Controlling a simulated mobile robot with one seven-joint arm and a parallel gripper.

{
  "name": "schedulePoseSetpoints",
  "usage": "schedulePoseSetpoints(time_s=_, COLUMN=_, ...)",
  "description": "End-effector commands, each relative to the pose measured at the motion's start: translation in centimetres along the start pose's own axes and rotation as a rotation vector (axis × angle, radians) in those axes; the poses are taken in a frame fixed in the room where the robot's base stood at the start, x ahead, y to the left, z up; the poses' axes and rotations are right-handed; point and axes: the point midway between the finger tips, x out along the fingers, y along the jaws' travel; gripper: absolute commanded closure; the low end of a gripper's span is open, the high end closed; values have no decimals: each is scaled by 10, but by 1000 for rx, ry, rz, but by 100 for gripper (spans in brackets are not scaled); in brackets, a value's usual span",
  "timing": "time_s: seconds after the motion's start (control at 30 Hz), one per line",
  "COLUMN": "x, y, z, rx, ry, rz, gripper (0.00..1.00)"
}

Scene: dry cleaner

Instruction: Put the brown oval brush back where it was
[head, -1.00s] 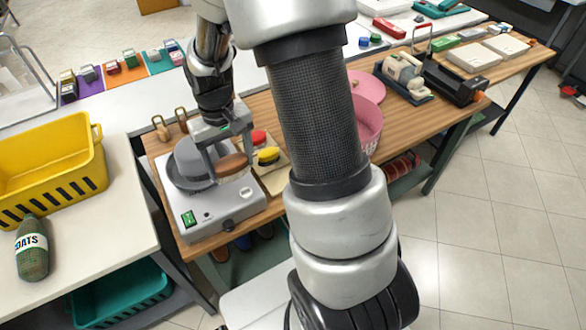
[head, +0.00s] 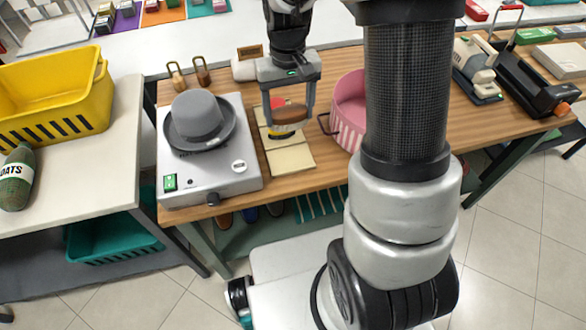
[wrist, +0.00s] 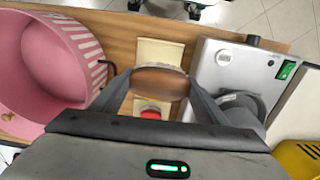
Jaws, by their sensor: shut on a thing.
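The brown oval brush (head: 291,114) is held between the two fingers of my gripper (head: 290,112). It also shows in the wrist view (wrist: 160,82), clasped at its two ends. In the head view it hangs above a row of beige pads (head: 291,160), apparently clear of them. A red-topped brush (head: 278,102) and a yellow one (head: 283,133) are partly hidden behind and below the held brush. The red one shows in the wrist view (wrist: 151,113). The nearest pad is bare and also shows in the wrist view (wrist: 158,56).
A grey hat (head: 198,118) sits on a grey machine (head: 235,178) left of the pads. A pink striped hat box (head: 348,118) with a dark handle stands close on the right.

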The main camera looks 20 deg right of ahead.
Motion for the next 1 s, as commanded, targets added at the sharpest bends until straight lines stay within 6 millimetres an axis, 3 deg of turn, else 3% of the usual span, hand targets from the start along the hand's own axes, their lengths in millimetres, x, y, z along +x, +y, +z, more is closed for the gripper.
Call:
schedulePoseSetpoints(time_s=0.03, x=28, y=-1, z=-2, rx=0, ry=4, rz=0, gripper=50)
schedulePoseSetpoints(time_s=0.1, x=40, y=-1, z=-4, rx=0, ry=4, rz=0, gripper=50)
schedulePoseSetpoints(time_s=0.37, x=58, y=-1, z=-5, rx=-1, ry=1, rz=-4, gripper=50)
schedulePoseSetpoints(time_s=0.6, x=100, y=-1, z=-4, rx=0, ry=-2, rz=-4, gripper=50)
schedulePoseSetpoints(time_s=0.87, x=123, y=-1, z=-5, rx=0, ry=0, rz=-4, gripper=50)
schedulePoseSetpoints(time_s=1.0, x=143, y=-1, z=-4, rx=0, ry=-2, rz=-4, gripper=50)
